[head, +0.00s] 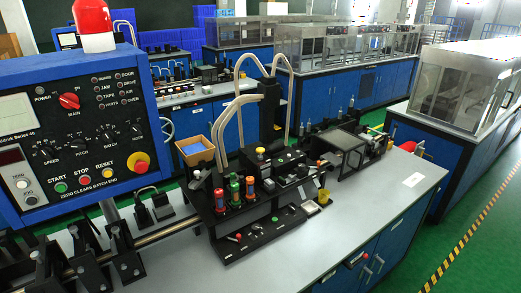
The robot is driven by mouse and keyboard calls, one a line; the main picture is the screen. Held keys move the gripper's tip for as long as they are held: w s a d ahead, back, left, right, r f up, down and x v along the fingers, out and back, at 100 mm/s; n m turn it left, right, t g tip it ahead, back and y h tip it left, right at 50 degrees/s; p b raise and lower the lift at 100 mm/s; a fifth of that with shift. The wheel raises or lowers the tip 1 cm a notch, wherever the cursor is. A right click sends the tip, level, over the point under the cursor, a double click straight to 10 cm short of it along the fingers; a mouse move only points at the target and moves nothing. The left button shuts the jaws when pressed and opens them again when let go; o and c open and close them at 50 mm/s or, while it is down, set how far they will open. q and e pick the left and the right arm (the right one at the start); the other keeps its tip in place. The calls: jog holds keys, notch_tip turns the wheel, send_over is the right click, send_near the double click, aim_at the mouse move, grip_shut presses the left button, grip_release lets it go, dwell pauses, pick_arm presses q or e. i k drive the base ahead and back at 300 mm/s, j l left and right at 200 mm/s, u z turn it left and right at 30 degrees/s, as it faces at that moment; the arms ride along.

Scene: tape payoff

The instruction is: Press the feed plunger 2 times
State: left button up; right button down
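A black tape machine (262,225) stands on the grey bench top (385,200) in the middle of the head view. Red, green and orange-red upright cylinders (234,190) stand in a row at its front left. A yellow-topped round knob (260,151) stands upright at the top of the machine. A small red ball (238,237) sits low on its front plate. I cannot tell which of these parts is the feed plunger. Neither of my grippers shows in this view.
A blue control panel (75,130) with knobs, buttons and a red beacon (93,22) fills the left side. Black clamp-like blocks (120,250) stand along a rail at lower left. An open cardboard bin (196,150) stands behind the machine. The bench's front right is mostly clear.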

aim_at(259, 151)
jog(key=u, duration=0.65)
jog(key=l+u, duration=0.85)
jog(key=k+l+u, duration=0.1)
jog(key=l+u, duration=0.35)
jog(key=k+l+u, duration=0.15)
jog(key=u, duration=0.25)
jog(key=k+l, duration=0.2)
jog(key=l, duration=0.15)
jog(key=k+l+u, duration=0.1)
jog(key=l, duration=0.3)
jog(key=k+l, duration=0.3)
